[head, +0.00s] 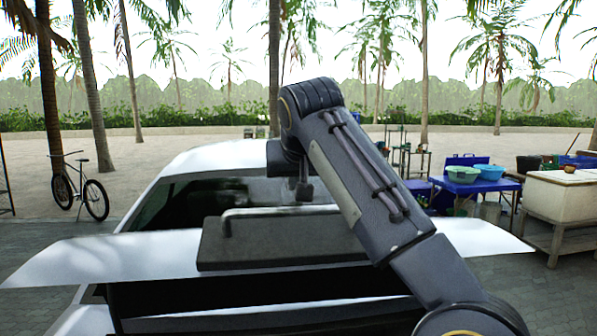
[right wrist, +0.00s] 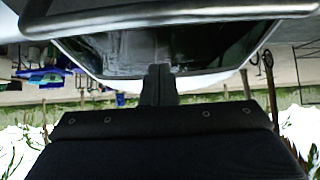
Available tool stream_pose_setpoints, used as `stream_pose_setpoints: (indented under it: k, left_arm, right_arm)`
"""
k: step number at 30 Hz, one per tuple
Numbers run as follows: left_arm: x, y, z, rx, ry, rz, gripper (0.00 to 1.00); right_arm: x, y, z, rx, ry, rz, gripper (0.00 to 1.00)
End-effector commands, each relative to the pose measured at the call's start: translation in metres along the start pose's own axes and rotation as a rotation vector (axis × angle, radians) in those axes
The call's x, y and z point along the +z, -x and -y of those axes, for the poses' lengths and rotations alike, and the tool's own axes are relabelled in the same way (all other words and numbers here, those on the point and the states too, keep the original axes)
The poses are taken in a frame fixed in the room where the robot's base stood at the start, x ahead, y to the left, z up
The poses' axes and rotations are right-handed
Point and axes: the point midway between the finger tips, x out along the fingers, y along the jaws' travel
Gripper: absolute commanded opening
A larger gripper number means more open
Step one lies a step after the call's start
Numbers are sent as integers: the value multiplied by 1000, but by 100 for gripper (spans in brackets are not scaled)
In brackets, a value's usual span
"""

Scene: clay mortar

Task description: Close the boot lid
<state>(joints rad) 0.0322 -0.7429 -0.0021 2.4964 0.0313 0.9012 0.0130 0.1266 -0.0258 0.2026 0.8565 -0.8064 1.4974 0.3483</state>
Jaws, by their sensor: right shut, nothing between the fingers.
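The white car (head: 220,158) stands in front of me with its boot lid (head: 110,255) raised, a wide white panel across the head view. A dark grey panel (head: 290,250) with a metal bar (head: 265,211) lies at the lid's middle. A dark gap shows below the lid. My right gripper (head: 304,190) points down just above the bar and is shut and empty; its arm hides part of the lid. Contact cannot be told.
A bicycle (head: 80,188) stands at the left. At the right are a blue table (head: 475,187) with basins and a pale counter (head: 565,195) on a wooden frame. Palms stand behind.

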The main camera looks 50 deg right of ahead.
Motion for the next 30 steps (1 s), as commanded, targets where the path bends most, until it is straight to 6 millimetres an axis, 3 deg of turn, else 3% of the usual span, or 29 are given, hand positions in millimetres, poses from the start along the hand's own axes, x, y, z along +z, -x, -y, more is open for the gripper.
stream_pose_setpoints:
  k: [3,9,23,30]
  left_arm:
    - [2,-5,2,0,0,0,36]
    - [3,-6,3,0,0,0,36]
    - [4,-7,3,0,0,0,36]
    - [13,-27,12,0,0,0,36]
  right_arm:
    - [18,3,-1,-1,1,-2,0]
    - [35,10,0,-2,-1,-1,0]
    - [39,11,0,-1,-1,-2,0]
    - [58,8,0,-2,1,-31,0]
